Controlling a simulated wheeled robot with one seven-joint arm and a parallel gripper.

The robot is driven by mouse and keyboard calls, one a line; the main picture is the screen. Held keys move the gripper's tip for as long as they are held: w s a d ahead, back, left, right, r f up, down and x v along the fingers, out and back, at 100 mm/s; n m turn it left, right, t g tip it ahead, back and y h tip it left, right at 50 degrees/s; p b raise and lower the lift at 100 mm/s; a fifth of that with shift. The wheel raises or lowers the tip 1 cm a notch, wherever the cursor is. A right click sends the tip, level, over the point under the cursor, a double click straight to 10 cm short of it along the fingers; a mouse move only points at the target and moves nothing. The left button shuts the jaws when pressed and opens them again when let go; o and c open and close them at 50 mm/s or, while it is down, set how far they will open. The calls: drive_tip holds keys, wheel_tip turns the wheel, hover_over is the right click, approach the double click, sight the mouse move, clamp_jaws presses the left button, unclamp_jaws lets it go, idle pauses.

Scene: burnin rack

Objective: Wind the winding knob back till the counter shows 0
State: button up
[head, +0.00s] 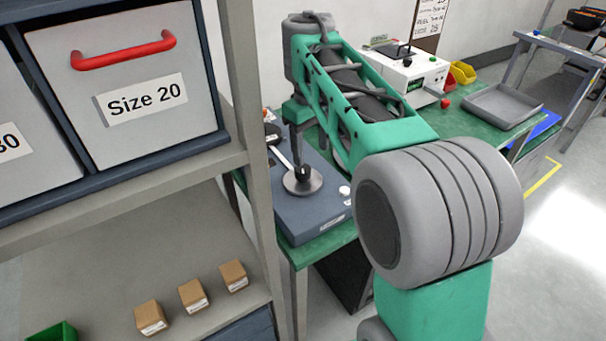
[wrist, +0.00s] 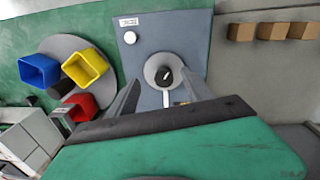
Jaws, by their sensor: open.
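The winding knob (head: 303,171) is a small black knob on a round grey disc, on top of a blue-grey box (head: 305,222). In the wrist view the knob (wrist: 164,75) sits in the middle of its disc, with a white bar beside it. My gripper (wrist: 162,82) is open, its two grey fingers on either side of the knob. I cannot tell whether they touch it. In the head view my gripper (head: 298,158) is right over the knob, pointing down. I cannot make out a counter reading in either view.
A shelf rack with a "Size 20" drawer (head: 125,85) and small cardboard boxes (head: 192,296) stands close on the left. A white instrument (head: 412,72) and a grey tray (head: 502,107) are on the green bench. Coloured bins (wrist: 84,66) show in the wrist view.

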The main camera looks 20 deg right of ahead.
sight(303, 175)
drive_tip(key=w, duration=0.2)
drive_tip(key=w+a+n, duration=0.1)
drive_tip(key=shift+f+b, duration=0.3)
drive_tip(key=shift+w+f+b, duration=0.1)
drive_tip(key=shift+f+b, duration=0.15)
drive_tip(key=shift+b, duration=0.05)
wheel_tip(303, 175, down, 7)
drive_tip(key=b, duration=0.6)
drive_tip(key=shift+a, duration=0.1)
clamp_jaws()
